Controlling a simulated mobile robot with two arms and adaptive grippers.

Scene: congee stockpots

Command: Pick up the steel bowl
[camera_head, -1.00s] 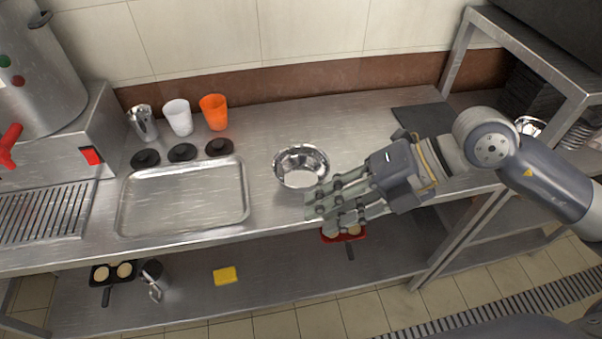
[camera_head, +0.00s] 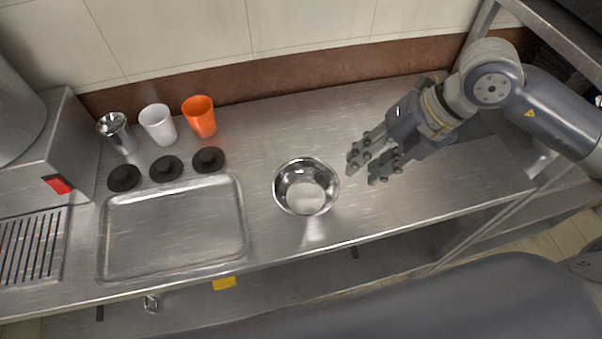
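The steel bowl (camera_head: 305,187) is round, shiny and upright on the steel counter, near its front edge and right of the metal tray. My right gripper (camera_head: 364,172) is just right of the bowl, with its fingers pointing left toward it. A gap shows between the fingertips and the bowl's rim. The fingers are spread apart with nothing between them. My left gripper is not in view.
A shallow metal tray (camera_head: 174,229) lies left of the bowl. Behind it are several black lids (camera_head: 166,168), a steel cup (camera_head: 117,133), a white cup (camera_head: 158,125) and an orange cup (camera_head: 200,117). A shelf post stands at right. The counter behind the bowl is clear.

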